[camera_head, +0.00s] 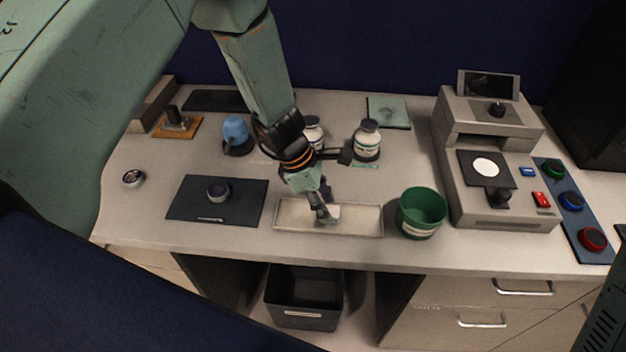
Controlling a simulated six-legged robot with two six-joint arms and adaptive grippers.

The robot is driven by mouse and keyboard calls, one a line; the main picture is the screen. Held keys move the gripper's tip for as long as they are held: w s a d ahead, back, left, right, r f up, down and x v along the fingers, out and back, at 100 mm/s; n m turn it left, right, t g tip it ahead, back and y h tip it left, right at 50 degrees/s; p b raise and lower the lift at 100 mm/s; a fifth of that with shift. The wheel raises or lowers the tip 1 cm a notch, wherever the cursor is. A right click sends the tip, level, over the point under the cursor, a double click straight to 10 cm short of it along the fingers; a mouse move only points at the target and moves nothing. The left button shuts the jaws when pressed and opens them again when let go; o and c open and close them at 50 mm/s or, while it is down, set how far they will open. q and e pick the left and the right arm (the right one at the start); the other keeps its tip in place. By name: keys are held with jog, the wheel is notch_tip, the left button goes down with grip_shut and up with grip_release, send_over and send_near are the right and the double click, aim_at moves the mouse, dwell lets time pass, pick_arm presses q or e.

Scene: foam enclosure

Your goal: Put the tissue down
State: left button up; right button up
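My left gripper (323,212) reaches down from above to the shallow beige tray (358,221) at the front middle of the desk. Its fingertips are at the tray, over its middle. A small white patch, likely the tissue (334,211), shows right beside the fingertips. The gripper partly hides it, and I cannot tell whether the fingers hold it or it lies loose in the tray. The finger gap is too small to read. My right gripper is not in view.
A green bin (421,213) stands close right of the tray. A dark mat (243,204) with a round item lies left. White bottles (367,138) stand behind. A grey machine (492,165) is at right. A black bin (305,297) sits below the desk.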

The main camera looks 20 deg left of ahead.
pick_arm(q)
jog(key=p+v, duration=0.1)
jog(key=v, duration=0.9)
jog(key=shift+p, duration=0.4)
jog(key=shift+s+r, duration=0.2)
jog(key=shift+f, duration=0.1)
